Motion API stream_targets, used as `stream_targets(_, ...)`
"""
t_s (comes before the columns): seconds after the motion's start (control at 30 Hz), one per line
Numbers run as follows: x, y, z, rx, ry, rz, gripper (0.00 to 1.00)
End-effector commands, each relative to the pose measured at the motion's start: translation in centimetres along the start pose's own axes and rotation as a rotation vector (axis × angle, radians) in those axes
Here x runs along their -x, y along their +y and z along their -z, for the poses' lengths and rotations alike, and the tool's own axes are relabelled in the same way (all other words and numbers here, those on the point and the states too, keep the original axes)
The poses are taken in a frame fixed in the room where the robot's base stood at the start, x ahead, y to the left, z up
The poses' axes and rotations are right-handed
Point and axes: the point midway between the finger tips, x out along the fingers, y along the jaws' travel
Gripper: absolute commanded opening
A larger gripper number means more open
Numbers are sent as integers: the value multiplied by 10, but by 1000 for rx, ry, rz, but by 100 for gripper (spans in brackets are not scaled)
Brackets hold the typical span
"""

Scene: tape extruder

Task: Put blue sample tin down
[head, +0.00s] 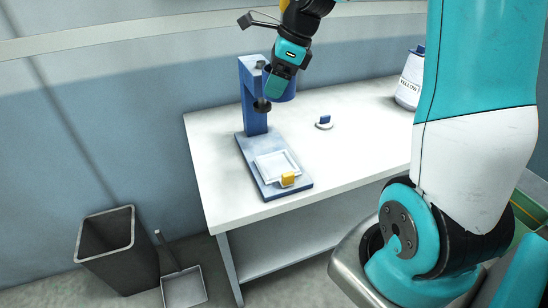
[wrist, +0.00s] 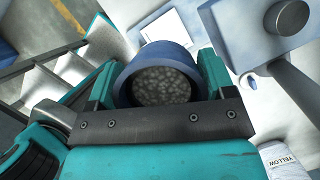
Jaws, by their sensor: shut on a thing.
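My gripper (head: 281,93) is shut on the blue sample tin (head: 294,90), high above the white table, beside the upper part of the blue stand. In the wrist view the tin (wrist: 152,52) sits between the two fingers of my gripper (wrist: 158,82), with its open mouth facing the camera and grey granular material inside. In the head view the gripper hides part of the tin. No surface is seen touching its underside.
The blue stand (head: 255,112) has a base plate bearing a white tray (head: 277,164) and a yellow block (head: 288,180). A small blue-and-white item (head: 324,122) and a white jar labelled YELLOW (head: 409,82) stand on the table (head: 350,150). The table between is clear. A bin (head: 118,258) stands at left.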

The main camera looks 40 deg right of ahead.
Motion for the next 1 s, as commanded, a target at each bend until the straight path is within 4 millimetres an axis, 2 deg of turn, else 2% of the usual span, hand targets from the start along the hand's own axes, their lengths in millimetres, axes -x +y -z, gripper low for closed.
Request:
stream_targets(0.03, -16, 1, 6, -1, 1, -7, 44)
stream_targets(0.1, -35, 2, 13, 0, 2, -8, 44)
stream_targets(0.5, -136, 1, 57, -2, 1, -5, 44)
stream_targets(0.6, -153, 0, 64, -2, 1, -2, 44)
stream_targets(0.87, -172, 0, 72, -2, 0, 1, 44)
stream_targets(1.0, -191, 0, 80, -3, 1, -2, 44)
